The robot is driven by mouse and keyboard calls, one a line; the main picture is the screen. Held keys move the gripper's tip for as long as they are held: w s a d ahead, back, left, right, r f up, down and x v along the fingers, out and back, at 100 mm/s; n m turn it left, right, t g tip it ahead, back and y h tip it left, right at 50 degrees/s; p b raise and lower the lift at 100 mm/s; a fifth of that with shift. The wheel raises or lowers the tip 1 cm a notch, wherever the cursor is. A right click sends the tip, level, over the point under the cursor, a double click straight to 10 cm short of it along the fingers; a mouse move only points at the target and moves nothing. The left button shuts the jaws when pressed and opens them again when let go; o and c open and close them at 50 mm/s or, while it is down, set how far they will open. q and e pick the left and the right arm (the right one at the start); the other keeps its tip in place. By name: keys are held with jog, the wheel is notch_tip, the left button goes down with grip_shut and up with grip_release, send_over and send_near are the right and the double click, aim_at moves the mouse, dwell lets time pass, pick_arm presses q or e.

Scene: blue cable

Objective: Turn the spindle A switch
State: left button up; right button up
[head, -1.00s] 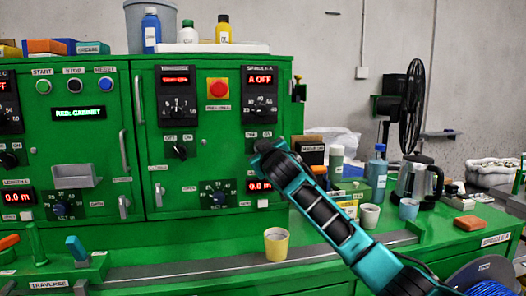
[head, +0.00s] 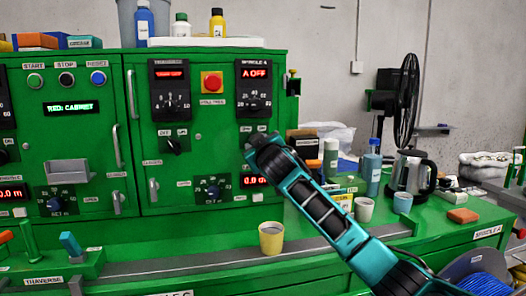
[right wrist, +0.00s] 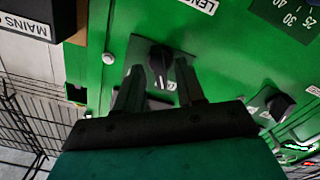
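The spindle A switch (right wrist: 160,58) is a black knob with a white mark, on a grey plate on the green cabinet. It shows in the right wrist view, just beyond and between my fingertips. In the head view my right gripper (head: 254,142) covers it, below the spindle A dial (head: 254,95) and its red "A OFF" display (head: 255,73). My right gripper (right wrist: 160,86) is open, its two fingers apart with the knob lying between them in the picture. I cannot tell whether the fingers touch it. My left gripper is not in view.
A red stop button (head: 212,82) and the traverse switch (head: 174,146) are left of my right gripper. A yellow cup (head: 271,238) stands below it on the ledge. Bottles, cups and a kettle (head: 411,174) stand to the right. A wire rack (right wrist: 28,115) shows in the wrist view.

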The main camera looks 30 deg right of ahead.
jog(key=b+v, duration=0.1)
jog(key=v, duration=1.1)
jog(key=shift+s, duration=0.25)
jog(key=shift+f, duration=0.1)
jog(key=s+a+f+g+y, duration=0.15)
jog(key=s+f, duration=0.25)
jog(key=f, duration=0.5)
jog(key=s+a+f+g+y, duration=0.1)
jog(key=s+a+f+g, duration=0.3)
jog(key=f, duration=0.5)
jog(key=s+a+f+g+y, duration=0.1)
jog(key=s+a+f+g, duration=0.1)
jog(key=s+f, duration=0.5)
jog(key=s+a+f+m+g+y, duration=0.1)
jog(key=s+a+f+g, duration=0.15)
jog(key=s+f, duration=0.6)
jog(key=s+a+f+g, duration=0.1)
jog(key=s+f+g, duration=0.35)
jog(key=s, duration=0.75)
jog(key=w+a+f+t+y, duration=0.2)
jog(key=w+f+t, duration=0.6)
jog(key=f, duration=0.1)
jog(key=shift+a+f, duration=0.15)
jog(key=shift+a, duration=0.1)
